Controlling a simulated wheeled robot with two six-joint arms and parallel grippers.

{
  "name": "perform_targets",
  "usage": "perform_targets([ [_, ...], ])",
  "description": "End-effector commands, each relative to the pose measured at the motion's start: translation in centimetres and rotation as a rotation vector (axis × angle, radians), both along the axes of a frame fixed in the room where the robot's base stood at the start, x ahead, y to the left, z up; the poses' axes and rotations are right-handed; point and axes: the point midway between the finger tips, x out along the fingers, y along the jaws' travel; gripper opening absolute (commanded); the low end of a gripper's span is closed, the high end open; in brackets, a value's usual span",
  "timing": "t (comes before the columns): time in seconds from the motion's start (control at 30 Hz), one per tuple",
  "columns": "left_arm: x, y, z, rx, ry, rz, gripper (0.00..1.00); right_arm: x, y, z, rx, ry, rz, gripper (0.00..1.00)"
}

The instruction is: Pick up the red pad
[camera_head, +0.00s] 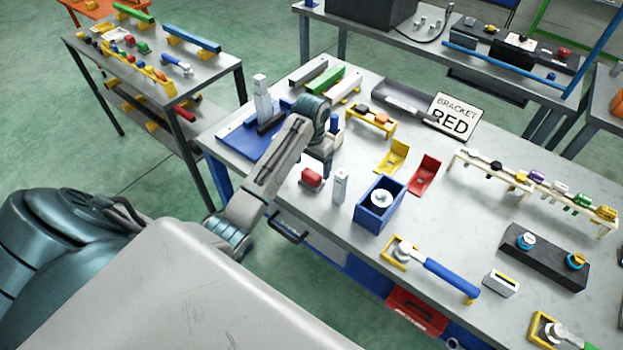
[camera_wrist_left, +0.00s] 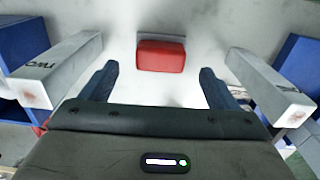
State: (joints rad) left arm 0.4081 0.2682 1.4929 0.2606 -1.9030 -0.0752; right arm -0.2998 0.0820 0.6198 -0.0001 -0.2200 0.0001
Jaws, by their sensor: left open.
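The red pad (camera_head: 312,177) is a small red block with rounded edges and a pale backing, lying near the front edge of the grey workbench. In the left wrist view the red pad (camera_wrist_left: 161,56) lies ahead of my fingertips, centred between them. My left gripper (camera_wrist_left: 159,74) is open and empty, with one dark finger on each side of the pad's line and no contact visible. In the head view my left arm reaches over the bench beside the pad; its fingers are mostly hidden there. My right gripper is not in view.
A white block (camera_head: 340,186) and a blue box (camera_head: 378,205) stand close to the right of the pad. A blue board (camera_head: 240,140) lies to the left. A red bracket (camera_head: 425,175) and a RED sign (camera_head: 453,118) are further back.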

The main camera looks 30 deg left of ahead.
Motion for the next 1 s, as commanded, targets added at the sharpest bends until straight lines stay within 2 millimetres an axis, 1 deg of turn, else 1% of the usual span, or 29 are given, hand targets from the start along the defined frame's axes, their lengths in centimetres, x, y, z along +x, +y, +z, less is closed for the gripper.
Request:
perform_targets([
  [0.03,0.0,0.0,-0.3,-0.001,0.006,0.001,0.82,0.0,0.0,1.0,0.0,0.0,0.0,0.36],
  [0.1,0.2,0.0,-1.2,-0.001,0.005,0.002,0.82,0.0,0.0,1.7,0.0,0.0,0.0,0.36],
  [0.17,0.3,0.0,-2.0,-0.001,0.005,0.001,0.82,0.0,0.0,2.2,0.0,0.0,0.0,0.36],
  [0.2,0.3,0.0,-2.7,-0.002,0.006,0.001,0.82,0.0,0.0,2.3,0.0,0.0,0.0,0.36],
  [0.3,0.4,0.0,-3.9,0.0,0.002,0.0,0.82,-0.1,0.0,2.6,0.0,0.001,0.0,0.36],
  [0.4,0.4,0.0,-4.4,0.0,0.001,0.0,0.82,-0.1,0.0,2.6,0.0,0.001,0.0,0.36],
  [0.57,0.4,0.1,-4.5,0.0,0.001,0.0,0.82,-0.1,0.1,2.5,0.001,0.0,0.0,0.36],
  [0.6,0.4,0.1,-4.5,0.0,0.001,0.0,0.8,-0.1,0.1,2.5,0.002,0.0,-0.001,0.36],
  [0.77,0.4,0.1,-4.5,0.0,0.001,0.0,0.48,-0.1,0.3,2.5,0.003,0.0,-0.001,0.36],
  [0.8,0.4,0.1,-4.4,0.0,0.001,0.0,0.41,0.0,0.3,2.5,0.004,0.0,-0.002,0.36],
  [0.87,0.4,0.1,-4.4,0.0,0.001,0.0,0.3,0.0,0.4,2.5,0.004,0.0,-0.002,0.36],
  [1.0,0.4,0.1,-4.4,0.001,0.0,0.0,0.3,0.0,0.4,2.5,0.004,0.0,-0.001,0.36],
])
